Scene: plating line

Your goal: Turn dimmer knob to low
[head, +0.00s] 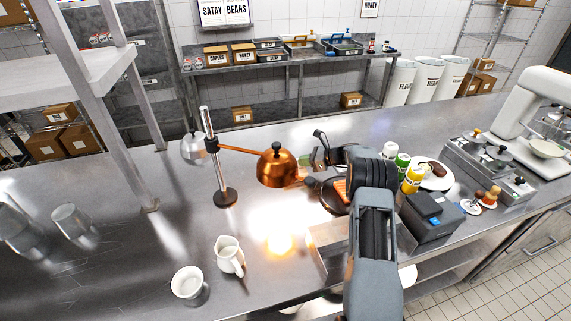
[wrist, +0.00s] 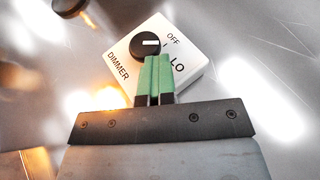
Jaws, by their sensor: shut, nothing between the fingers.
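The dimmer is a white box (wrist: 185,58) on the steel counter in the wrist view, turned at an angle. It is lettered DIMMER, OFF and LO. Its round black knob (wrist: 145,43) carries a white mark that lies about level in the picture, with OFF and LO to its right. My gripper (wrist: 154,60) has its green fingers shut together and empty. The tips overlap the knob's lower edge in the picture; I cannot tell whether they touch it. I cannot make out the dimmer in the head view, where my arm covers part of the counter.
A copper heat lamp (head: 277,168) on a stand (head: 226,197) glows over the counter. A white jug (head: 229,256) and a white cup (head: 188,284) stand at the front. Bottles (head: 402,164), a plate (head: 437,178) and a dark box (head: 425,212) are right of my arm.

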